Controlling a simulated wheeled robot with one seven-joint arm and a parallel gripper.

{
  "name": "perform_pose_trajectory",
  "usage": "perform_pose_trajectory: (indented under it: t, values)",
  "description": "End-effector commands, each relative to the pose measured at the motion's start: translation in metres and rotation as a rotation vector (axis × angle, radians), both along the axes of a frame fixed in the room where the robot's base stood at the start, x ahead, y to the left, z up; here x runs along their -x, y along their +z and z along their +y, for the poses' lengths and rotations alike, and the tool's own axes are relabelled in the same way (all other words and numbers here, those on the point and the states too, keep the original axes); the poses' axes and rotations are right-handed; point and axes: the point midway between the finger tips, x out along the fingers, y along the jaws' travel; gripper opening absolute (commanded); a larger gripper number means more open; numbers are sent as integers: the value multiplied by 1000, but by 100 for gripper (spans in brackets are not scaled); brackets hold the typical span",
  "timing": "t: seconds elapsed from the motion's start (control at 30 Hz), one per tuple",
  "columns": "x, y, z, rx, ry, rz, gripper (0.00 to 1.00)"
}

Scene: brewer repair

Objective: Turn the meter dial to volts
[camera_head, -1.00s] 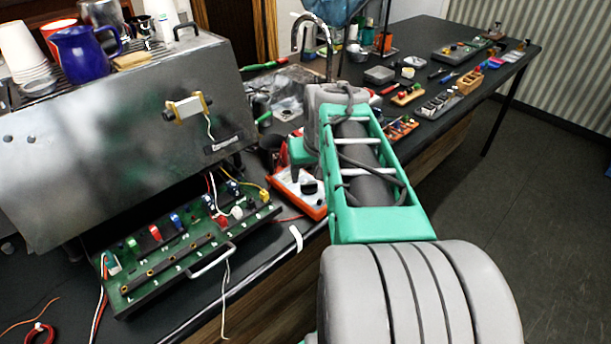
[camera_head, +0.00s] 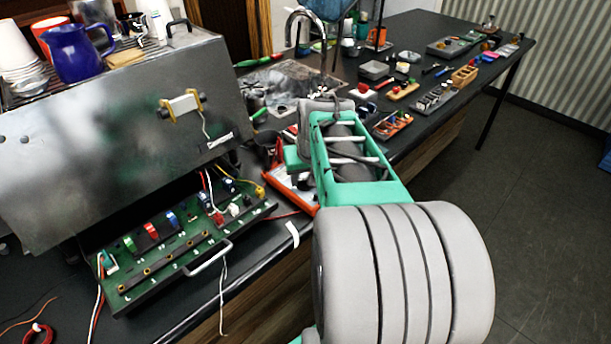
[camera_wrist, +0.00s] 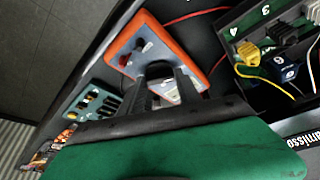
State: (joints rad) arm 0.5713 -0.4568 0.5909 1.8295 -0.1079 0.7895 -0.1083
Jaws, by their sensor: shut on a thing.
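The meter (camera_wrist: 163,42) has an orange rim and a pale face, and lies on the dark bench. In the wrist view my gripper (camera_wrist: 165,82) reaches over it. Its two dark fingers are shut on the dark round dial (camera_wrist: 158,69), which shows only in part between them. The dial's pointer and markings cannot be read.
The brewer's green circuit board (camera_head: 160,262) with coloured parts and a handle lies left of the meter, under the steel housing (camera_head: 110,130). A red wire lies near the meter. A parts tray (camera_head: 392,124) and other small items stand farther along the bench.

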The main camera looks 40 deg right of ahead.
Motion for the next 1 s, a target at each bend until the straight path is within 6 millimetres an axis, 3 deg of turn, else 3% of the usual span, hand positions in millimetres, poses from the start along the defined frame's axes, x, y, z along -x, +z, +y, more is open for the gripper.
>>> perform_pose_trajectory:
  t: [0.3, 0.67, 1.0]
  values:
    - [0, 0, 0, 0, 0, 0, 0]
    - [-1, -1, 1, 0, -55, 0, 0]
    - [-3, -1, 4, 1, -287, -1, 0]
